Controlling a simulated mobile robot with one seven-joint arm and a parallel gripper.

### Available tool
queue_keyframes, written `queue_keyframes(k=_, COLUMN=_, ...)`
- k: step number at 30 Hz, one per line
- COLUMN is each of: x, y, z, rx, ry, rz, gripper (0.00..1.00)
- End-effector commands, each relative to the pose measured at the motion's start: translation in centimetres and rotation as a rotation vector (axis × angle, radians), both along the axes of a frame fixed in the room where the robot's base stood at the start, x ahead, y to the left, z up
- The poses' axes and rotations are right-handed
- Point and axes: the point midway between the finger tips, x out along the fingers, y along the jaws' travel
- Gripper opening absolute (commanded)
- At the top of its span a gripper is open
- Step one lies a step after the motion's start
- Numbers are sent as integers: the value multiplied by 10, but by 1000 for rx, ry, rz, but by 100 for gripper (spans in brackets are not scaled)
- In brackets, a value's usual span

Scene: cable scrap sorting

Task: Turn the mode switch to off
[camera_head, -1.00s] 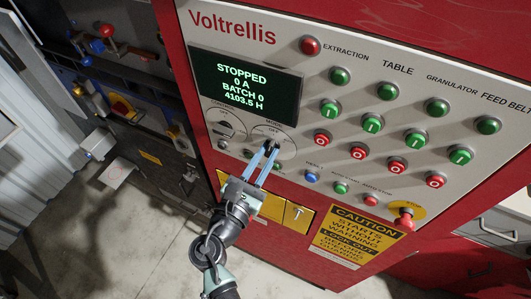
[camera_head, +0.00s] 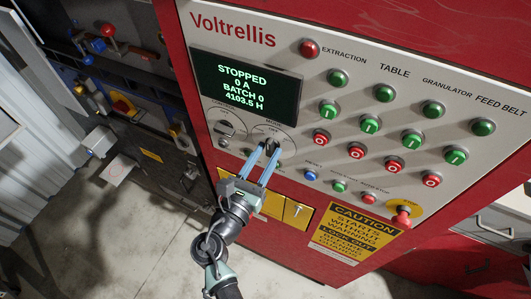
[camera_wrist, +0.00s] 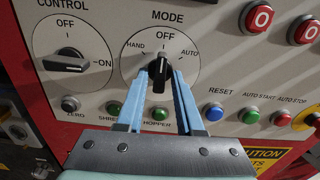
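The mode switch is a black knob (camera_wrist: 159,76) on a round white dial marked HAND, OFF and AUTO. In the wrist view its handle stands about upright, with its pale mark up toward OFF. It is small and partly covered between the fingers in the head view (camera_head: 269,150). My gripper (camera_wrist: 161,77) has one blue finger on each side of the knob, with a small gap showing. It is open and holds nothing; it also shows in the head view (camera_head: 270,147).
The control switch (camera_wrist: 70,62) sits left of the dial, its handle toward ON. A blue reset button (camera_wrist: 214,112) and other small buttons lie below. Red buttons (camera_wrist: 260,17) are at upper right. The display (camera_head: 245,84) reads STOPPED. A red stop button (camera_head: 402,216) is at lower right.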

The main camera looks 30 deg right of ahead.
Motion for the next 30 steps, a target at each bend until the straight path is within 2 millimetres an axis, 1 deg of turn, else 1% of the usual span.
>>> queue_keyframes(k=1, x=0, y=0, z=0, rx=0, ry=0, rz=0, gripper=47)
queue_keyframes(k=2, x=0, y=0, z=0, rx=1, ry=-1, rz=0, gripper=52)
queue_keyframes(k=3, x=0, y=0, z=0, rx=1, ry=-1, rz=0, gripper=55)
queue_keyframes(k=10, x=0, y=0, z=1, rx=0, ry=-2, rz=0, gripper=55)
queue_keyframes(k=13, x=-2, y=3, z=0, rx=0, ry=-1, rz=1, gripper=55)
queue_keyframes(k=30, x=-37, y=48, z=0, rx=0, ry=-1, rz=2, gripper=55)
